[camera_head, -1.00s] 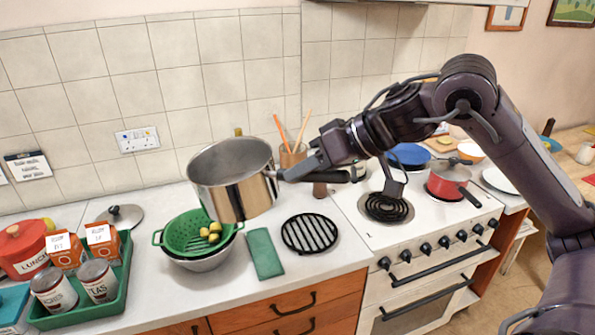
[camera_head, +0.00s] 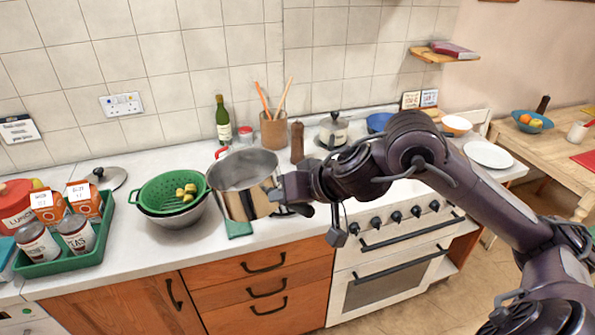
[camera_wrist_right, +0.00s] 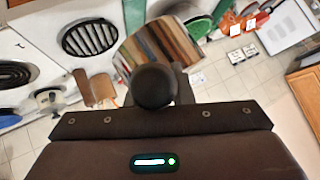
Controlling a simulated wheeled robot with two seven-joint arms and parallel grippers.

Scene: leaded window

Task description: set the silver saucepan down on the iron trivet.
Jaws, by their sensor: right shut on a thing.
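The silver saucepan (camera_head: 262,205) hangs upright, apparently above the counter, in the head view. Its shiny side also shows in the wrist view (camera_wrist_right: 160,45). My right gripper (camera_head: 284,190) is shut on the saucepan's black handle, whose round end (camera_wrist_right: 155,87) faces the wrist camera. The iron trivet (camera_wrist_right: 90,40), round, black and barred, lies bare on the white counter beside the pan in the wrist view. In the head view the saucepan and my right arm largely hide it. My left gripper is not in view.
A green cloth (camera_head: 238,229) lies below the pan. A green colander (camera_head: 155,195) in a metal bowl stands to its left. A utensil crock (camera_head: 273,131), a wooden mill (camera_head: 297,142) and a bottle (camera_head: 222,120) stand behind. The white stove (camera_head: 395,262) is right.

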